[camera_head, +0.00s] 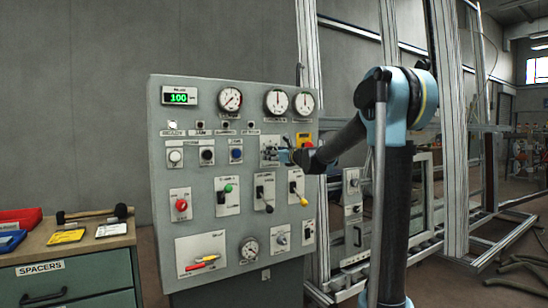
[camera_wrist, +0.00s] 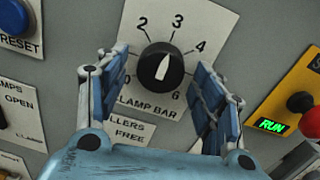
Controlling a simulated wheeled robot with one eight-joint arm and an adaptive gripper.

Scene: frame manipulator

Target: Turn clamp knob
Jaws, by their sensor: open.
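The clamp knob (camera_wrist: 161,71) is a round black knob with a white pointer, on a white dial plate (camera_wrist: 182,44) with numbers around it. The part of the label that shows reads "LAMP BAR". The pointer points up and slightly right, near the 3. My gripper (camera_wrist: 160,68) is open, with one blue finger on each side of the knob and gaps between fingers and knob. The left finger covers part of the scale and label.
A blue RESET button (camera_wrist: 15,15) is up left of the dial. A yellow box (camera_wrist: 293,95) with a green RUN display and a red knob (camera_wrist: 302,102) is close on the right. Levers (camera_head: 264,192) sit below on the panel. A drawer cabinet (camera_head: 70,262) stands left.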

